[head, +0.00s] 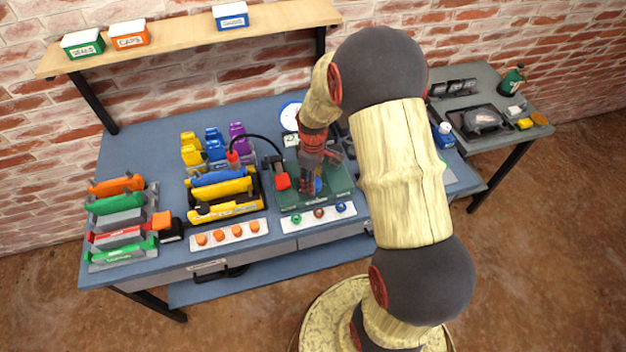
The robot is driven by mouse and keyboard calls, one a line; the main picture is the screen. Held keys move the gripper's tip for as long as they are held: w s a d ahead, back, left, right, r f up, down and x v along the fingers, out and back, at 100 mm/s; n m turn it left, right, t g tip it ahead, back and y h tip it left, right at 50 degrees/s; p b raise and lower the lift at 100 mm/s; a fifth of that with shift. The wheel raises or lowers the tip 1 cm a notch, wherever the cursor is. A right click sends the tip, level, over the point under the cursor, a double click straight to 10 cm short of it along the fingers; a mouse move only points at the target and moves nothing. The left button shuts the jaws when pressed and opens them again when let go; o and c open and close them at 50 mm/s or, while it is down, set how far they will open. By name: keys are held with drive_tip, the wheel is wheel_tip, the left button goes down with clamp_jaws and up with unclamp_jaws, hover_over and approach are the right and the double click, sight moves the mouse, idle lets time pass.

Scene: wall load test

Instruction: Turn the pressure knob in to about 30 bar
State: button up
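A green test rig base (342,188) sits on the blue workbench, right of its middle. A round white gauge (290,112) stands behind it; its reading is too small to make out. My gripper (314,190) points down over the green base. A small blue round part (319,186) shows at its fingertips; it may be the pressure knob, but I cannot tell for sure. The gripper and arm hide most of the rig around it. I cannot tell whether the fingers are open, shut or touching the blue part.
A white strip (318,217) with small coloured parts lies in front. Yellow and blue cylinders (222,187) sit in a black holder further left. A shelf (180,45) hangs above.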

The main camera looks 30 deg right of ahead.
drive_tip(key=m+p, duration=0.2)
drive_tip(key=m, duration=0.3)
drive_tip(key=shift+m, duration=0.3)
drive_tip(key=m+p, duration=0.1)
drive_tip(key=m, duration=0.3)
drive_tip(key=shift+m, duration=0.7)
drive_tip(key=o, duration=1.1)
drive_tip(key=shift+o, duration=0.4)
wheel_tip(320, 180, up, 12)
